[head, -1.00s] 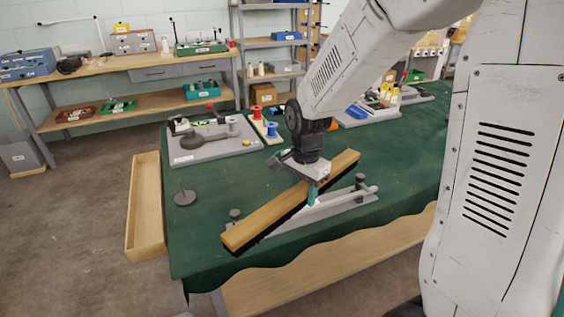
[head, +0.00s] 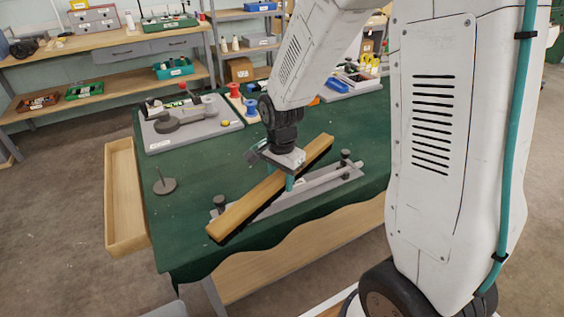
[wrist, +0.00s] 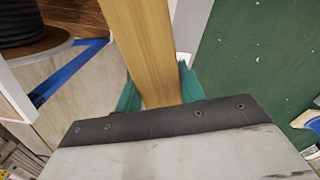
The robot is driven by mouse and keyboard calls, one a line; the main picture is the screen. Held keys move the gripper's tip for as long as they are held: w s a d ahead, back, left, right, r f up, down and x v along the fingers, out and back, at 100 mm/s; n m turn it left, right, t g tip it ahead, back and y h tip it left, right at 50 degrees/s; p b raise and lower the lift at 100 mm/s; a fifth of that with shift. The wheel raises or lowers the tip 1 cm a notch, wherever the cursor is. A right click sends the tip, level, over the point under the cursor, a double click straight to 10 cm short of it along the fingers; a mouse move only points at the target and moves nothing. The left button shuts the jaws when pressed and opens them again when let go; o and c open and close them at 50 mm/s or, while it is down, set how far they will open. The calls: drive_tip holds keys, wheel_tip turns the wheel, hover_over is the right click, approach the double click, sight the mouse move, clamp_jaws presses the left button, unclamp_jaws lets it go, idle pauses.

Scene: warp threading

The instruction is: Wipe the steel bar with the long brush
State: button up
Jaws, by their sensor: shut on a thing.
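The long brush (head: 245,208) has a straight wooden back with dark bristles along its underside. My gripper (head: 289,184) is shut on it near its middle. The brush lies slantwise over the steel bar (head: 326,177), covering much of the bar's left part. The bar is held on a grey base plate between two dark knobs. I cannot tell whether the bristles touch the bar. In the wrist view the brush (wrist: 145,45) runs between the teal fingers of my gripper (wrist: 158,88); the bar is not clear there.
A green-covered table (head: 200,180) holds the fixture. A dark weight with a thin pin (head: 165,185) stands at left, with a grey tool board (head: 190,127) behind it. Coloured spools (head: 251,108) stand beyond. A wooden tray (head: 122,195) hangs along the table's left edge.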

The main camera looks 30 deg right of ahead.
drive_tip(key=shift+f, duration=0.85)
drive_tip(key=shift+a+f, duration=0.45)
drive_tip(key=shift+c, duration=0.5)
drive_tip(key=shift+a+f, duration=0.15)
drive_tip(key=shift+a, duration=1.45)
drive_tip(key=shift+d, duration=0.95)
drive_tip(key=shift+d+f, duration=0.1)
drive_tip(key=shift+d, duration=0.95)
drive_tip(key=shift+d+r, duration=0.15)
drive_tip(key=shift+r, duration=4.1)
